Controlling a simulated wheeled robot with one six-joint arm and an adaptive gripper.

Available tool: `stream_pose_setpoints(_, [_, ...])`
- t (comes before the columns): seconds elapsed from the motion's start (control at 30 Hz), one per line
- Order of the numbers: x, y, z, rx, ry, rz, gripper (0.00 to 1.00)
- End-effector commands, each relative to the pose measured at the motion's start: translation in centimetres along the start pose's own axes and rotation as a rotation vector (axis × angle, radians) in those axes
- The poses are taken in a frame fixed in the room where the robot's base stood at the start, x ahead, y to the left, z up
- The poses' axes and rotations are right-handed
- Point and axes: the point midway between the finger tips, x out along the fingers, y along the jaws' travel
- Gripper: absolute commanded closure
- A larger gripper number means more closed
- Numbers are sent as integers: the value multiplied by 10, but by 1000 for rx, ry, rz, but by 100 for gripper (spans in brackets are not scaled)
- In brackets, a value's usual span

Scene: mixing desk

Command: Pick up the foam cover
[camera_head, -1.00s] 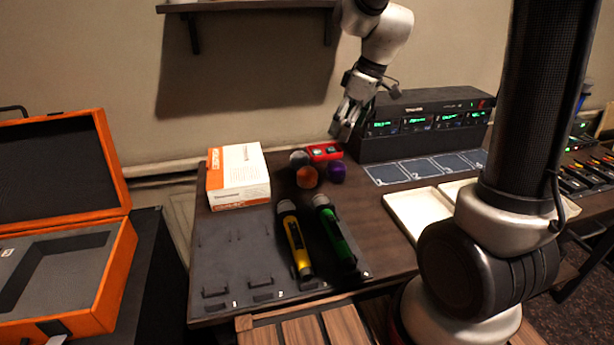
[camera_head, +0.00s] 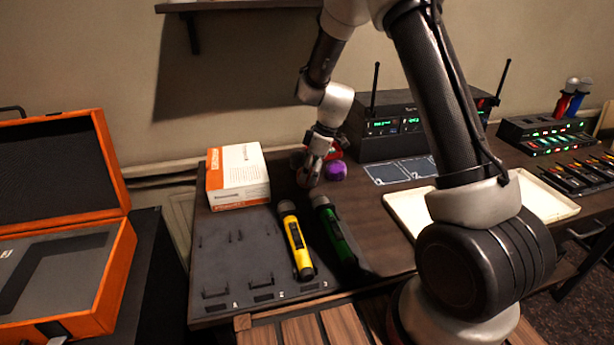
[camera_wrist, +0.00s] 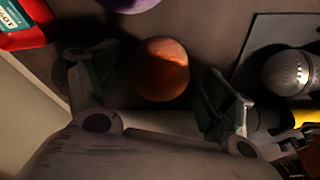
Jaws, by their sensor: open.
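Foam covers stand in a small group on the desk behind the microphones. The orange foam cover (camera_wrist: 162,69) lies between the two open fingers of my gripper (camera_wrist: 155,95) in the wrist view, with no visible contact. In the head view my gripper (camera_head: 312,176) hides most of it. The purple foam cover (camera_head: 335,170) is just right of my gripper; its edge shows at the top of the wrist view (camera_wrist: 132,3). The grey foam cover (camera_head: 296,160) is mostly hidden behind my gripper.
A yellow microphone (camera_head: 296,245) and a green microphone (camera_head: 336,238) lie on the dark holder mat (camera_head: 215,262). A white and orange box (camera_head: 238,177) stands left. A red case (camera_wrist: 22,22) is close behind. The receiver rack (camera_head: 385,130) stands back right.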

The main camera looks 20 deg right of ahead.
Motion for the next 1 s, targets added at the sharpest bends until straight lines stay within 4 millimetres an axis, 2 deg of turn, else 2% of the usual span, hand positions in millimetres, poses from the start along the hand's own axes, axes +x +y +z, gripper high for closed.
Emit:
stream_pose_setpoints(0.1, [15,0,0,0,0,0,18])
stream_pose_setpoints(0.3, [16,0,0,0,0,1,18])
stream_pose_setpoints(0.53, [16,0,0,1,0,1,53])
stream_pose_setpoints(0.87, [16,0,0,1,0,1,53])
stream_pose_setpoints(1.0, [4,1,-4,1,2,2,53])
